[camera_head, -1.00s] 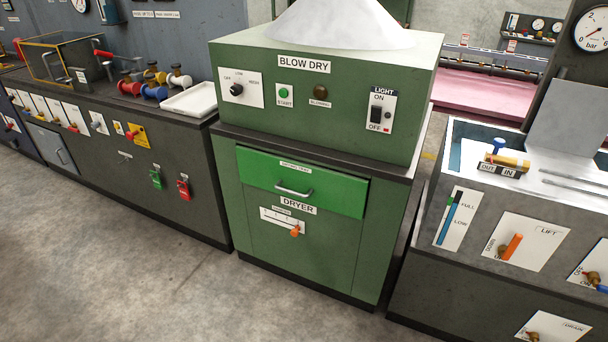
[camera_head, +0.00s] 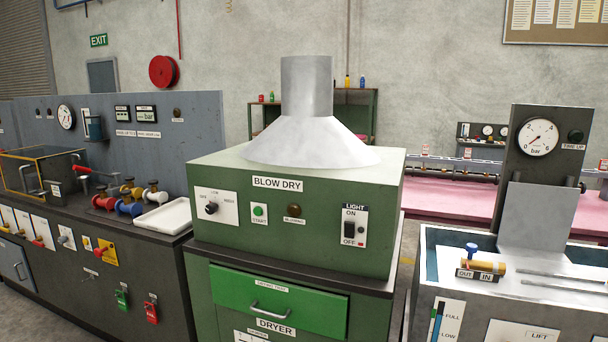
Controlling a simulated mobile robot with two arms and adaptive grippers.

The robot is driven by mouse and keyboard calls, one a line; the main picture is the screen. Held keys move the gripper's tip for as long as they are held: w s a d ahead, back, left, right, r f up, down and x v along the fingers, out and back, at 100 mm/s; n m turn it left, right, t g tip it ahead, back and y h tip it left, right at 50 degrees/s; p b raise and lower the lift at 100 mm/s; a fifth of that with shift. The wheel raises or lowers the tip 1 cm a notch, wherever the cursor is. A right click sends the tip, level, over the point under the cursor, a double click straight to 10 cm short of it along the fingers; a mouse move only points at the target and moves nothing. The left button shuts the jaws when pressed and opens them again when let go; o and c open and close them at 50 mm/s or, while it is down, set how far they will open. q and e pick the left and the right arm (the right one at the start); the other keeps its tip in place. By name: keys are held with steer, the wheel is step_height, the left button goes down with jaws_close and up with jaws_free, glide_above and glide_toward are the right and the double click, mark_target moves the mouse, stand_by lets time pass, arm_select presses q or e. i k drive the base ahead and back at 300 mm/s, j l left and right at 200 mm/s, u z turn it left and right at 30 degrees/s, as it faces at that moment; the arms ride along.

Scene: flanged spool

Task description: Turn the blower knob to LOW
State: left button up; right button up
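The blower knob (camera_head: 211,208) is a small black dial on a white plate (camera_head: 217,206) at the left of the green BLOW DRY unit's front (camera_head: 330,245). The plate is marked OFF at left, LOW at top and HIGH at right. The knob appears to point toward the OFF side, but its pointer is too small to be sure. Neither of my grippers shows in the head view.
Right of the knob are a green START button (camera_head: 259,211), a dark BLOWING lamp (camera_head: 293,211) and a LIGHT switch (camera_head: 353,226). A green drawer (camera_head: 279,301) is below. A white tray (camera_head: 164,218) lies on the left bench; a tank unit (camera_head: 432,255) stands at right.

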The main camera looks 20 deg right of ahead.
mark_target(211, 208)
steer(key=i+j, duration=0.3)
steer(key=j, duration=0.15)
steer(key=i+j, duration=0.3)
steer(key=j, duration=0.15)
steer(key=l+z, duration=0.05)
